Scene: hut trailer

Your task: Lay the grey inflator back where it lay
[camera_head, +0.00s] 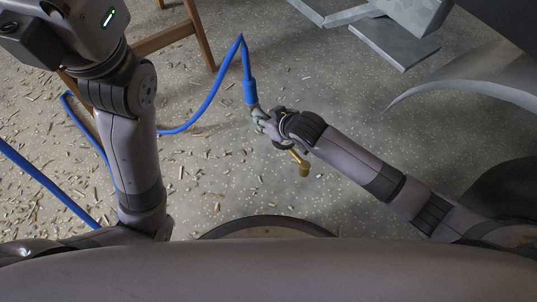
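My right arm reaches in from the lower right, and its gripper (268,119) is over the floor near the middle of the view. The gripper appears shut on the grey inflator (259,114), a small grey piece mostly hidden by the fingers and wrist. A blue hose (244,62) with a thick blue end (250,91) meets it at the gripper. A brass-coloured part (303,168) sticks out below the wrist; whether it belongs to the inflator is hidden. My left arm stands at the left, its forearm at the top left; its fingers are outside the view.
Wood chips (190,165) litter the speckled grey floor (330,215). A wooden frame (165,38) stands at the top left. Grey slabs (391,42) lie at the top right, with a curved pale sheet (470,80) below them. The blue hose also runs along the left floor.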

